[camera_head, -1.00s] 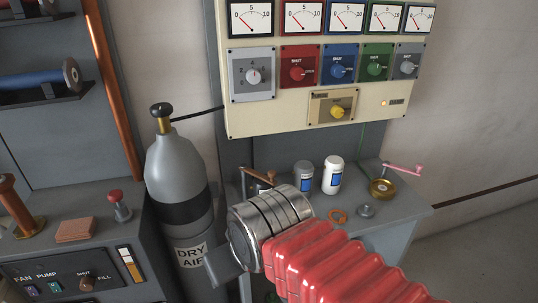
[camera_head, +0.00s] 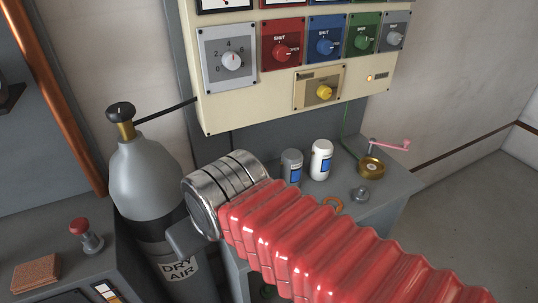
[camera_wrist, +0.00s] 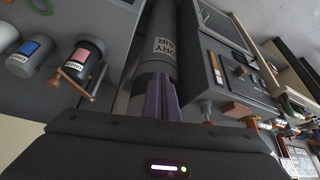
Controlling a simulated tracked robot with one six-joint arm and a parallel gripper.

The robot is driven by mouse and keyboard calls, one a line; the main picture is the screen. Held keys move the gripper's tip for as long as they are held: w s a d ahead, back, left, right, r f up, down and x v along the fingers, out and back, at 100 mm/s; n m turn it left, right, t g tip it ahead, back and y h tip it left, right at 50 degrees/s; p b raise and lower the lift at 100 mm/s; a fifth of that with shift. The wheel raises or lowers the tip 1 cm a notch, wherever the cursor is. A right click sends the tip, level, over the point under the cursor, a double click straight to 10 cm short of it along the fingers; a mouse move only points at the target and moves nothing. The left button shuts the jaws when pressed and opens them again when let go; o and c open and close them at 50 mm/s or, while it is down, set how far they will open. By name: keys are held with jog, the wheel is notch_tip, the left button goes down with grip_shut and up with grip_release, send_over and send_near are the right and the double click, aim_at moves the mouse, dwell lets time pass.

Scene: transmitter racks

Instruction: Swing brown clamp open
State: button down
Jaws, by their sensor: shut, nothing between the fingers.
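The brown clamp (camera_wrist: 76,82) shows in the wrist view at the left, a copper-brown bar with a knobbed end beside a dark jar. In the head view it is hidden behind my silver wrist. My gripper (camera_wrist: 161,82) shows in the wrist view as two purple fingers, together with nothing between them, pointing toward the grey cylinder. The clamp lies to the left of the fingers, apart from them. In the head view only a grey edge of the gripper shows, below the silver wrist and in front of the cylinder.
The grey DRY AIR cylinder (camera_head: 146,180) stands left of my wrist. A cream dial panel (camera_head: 270,95) hangs above.

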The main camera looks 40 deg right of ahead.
jog(key=shift+d+r, duration=0.1)
jog(key=w+d+r+g+y, duration=0.1)
jog(key=w+d+r, duration=0.15)
jog(key=d, duration=0.35)
jog(key=w+d+r+n+g+y, duration=0.1)
jog(key=w+d+r, duration=0.1)
jog(key=w+d, duration=0.25)
jog(key=w+d+r+g, duration=0.2)
jog(key=w+d, duration=0.1)
jog(key=d, duration=0.3)
jog(key=s+d+n+t+y, duration=0.1)
jog(key=d+y, duration=0.3)
jog(key=d, duration=1.6)
jog(key=shift+s+d+n+t, duration=0.2)
jog(key=shift+d+n+t, duration=0.15)
jog(key=shift+n, duration=0.35)
jog(key=shift+a+f, duration=0.1)
